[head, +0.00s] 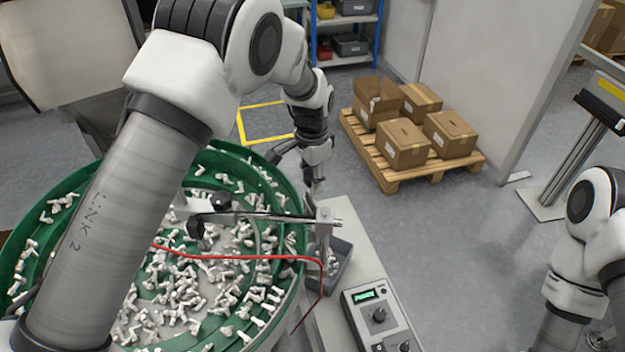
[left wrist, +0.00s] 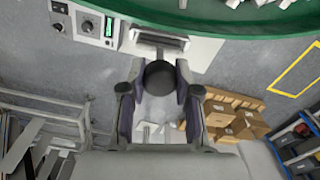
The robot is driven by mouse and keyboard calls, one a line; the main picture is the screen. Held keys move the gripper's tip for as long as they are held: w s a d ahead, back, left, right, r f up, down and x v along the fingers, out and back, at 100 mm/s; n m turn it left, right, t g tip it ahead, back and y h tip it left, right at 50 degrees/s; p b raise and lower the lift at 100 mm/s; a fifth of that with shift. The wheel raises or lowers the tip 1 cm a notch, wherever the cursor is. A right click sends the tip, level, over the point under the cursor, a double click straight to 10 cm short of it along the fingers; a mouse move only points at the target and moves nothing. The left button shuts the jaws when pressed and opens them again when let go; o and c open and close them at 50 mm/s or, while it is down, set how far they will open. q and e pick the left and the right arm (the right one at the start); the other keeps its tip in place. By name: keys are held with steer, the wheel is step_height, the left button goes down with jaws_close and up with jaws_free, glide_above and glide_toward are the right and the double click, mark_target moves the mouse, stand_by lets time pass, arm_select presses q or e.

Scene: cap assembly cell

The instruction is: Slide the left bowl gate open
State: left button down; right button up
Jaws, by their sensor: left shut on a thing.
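The green feeder bowl (head: 283,178), full of small white parts, fills the left and middle of the head view. Its rim (left wrist: 235,24) also shows at the top of the left wrist view. My left gripper (head: 319,196) is at the bowl's right edge, over the metal outlet. In the left wrist view my left gripper (left wrist: 159,80) is shut on a dark round knob (left wrist: 159,76), which sits between its fingers. A pale metal piece (left wrist: 160,42), seemingly the gate or chute, lies just beyond the knob. How far the gate stands open cannot be told. My right gripper is out of view.
A grey bin (head: 338,262) sits below the outlet. A control box (head: 378,318) with a green display stands on the bench in front. A red cable (head: 240,256) crosses the bowl. Cartons on a pallet (head: 412,178) stand beyond, with clear floor around them.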

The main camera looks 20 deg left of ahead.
arm_select(q)
steer(key=shift+f, duration=0.1)
steer(key=c, duration=0.8)
jaws_free()
step_height(320, 180, up, 12)
steer(key=shift+a+f, duration=0.1)
